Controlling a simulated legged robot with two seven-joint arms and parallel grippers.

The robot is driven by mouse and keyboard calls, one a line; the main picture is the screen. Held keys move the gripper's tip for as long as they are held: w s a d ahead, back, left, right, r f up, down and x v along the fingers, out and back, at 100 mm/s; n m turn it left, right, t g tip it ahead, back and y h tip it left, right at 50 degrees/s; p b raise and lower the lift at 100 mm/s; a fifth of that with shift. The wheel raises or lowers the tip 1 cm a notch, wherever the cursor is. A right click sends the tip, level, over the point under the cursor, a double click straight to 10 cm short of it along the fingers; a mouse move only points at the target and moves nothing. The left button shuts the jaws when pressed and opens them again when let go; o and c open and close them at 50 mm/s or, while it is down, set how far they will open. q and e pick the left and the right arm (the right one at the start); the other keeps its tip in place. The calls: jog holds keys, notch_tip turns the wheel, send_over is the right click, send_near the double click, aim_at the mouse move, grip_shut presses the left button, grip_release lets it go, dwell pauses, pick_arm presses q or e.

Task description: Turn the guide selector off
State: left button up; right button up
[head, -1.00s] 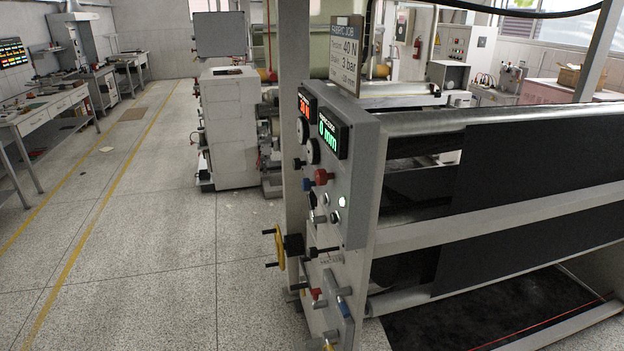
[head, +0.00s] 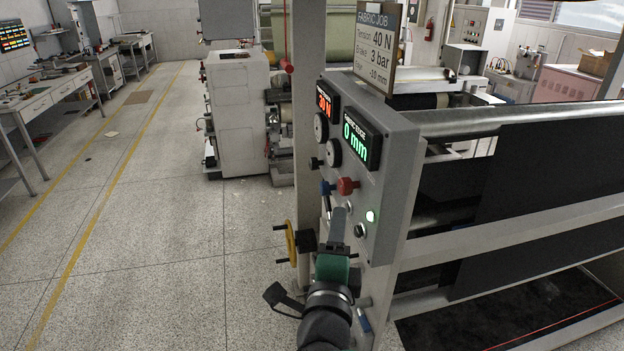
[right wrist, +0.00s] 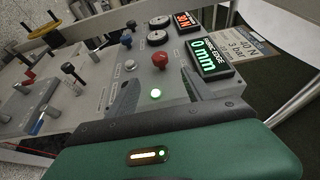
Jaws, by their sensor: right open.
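The grey control panel (head: 390,190) carries knobs, dials and two lit displays. I cannot read which control is the guide selector. My right gripper (head: 344,228) is in front of the lower panel. The red knob (right wrist: 160,58) and a silver control (right wrist: 130,65) lie beyond the fingertips. My left gripper is not visible.
A job sign (head: 378,45) stands above. A yellow handwheel (head: 291,243) juts out left of the panel.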

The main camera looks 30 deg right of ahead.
aim_at(345, 193)
jog(key=p+x, duration=0.7)
jog(key=x, duration=0.8)
jog(key=shift+w+d+p, duration=0.15)
jog(key=shift+d+p, duration=0.15)
jog(key=shift+w+d, duration=0.25)
jog(key=shift+w+d+f, duration=0.15)
jog(key=shift+d+f, duration=0.05)
jog(key=shift+d, duration=0.15)
jog(key=shift+a, duration=0.25)
jog(key=c, duration=0.9)
grip_shut()
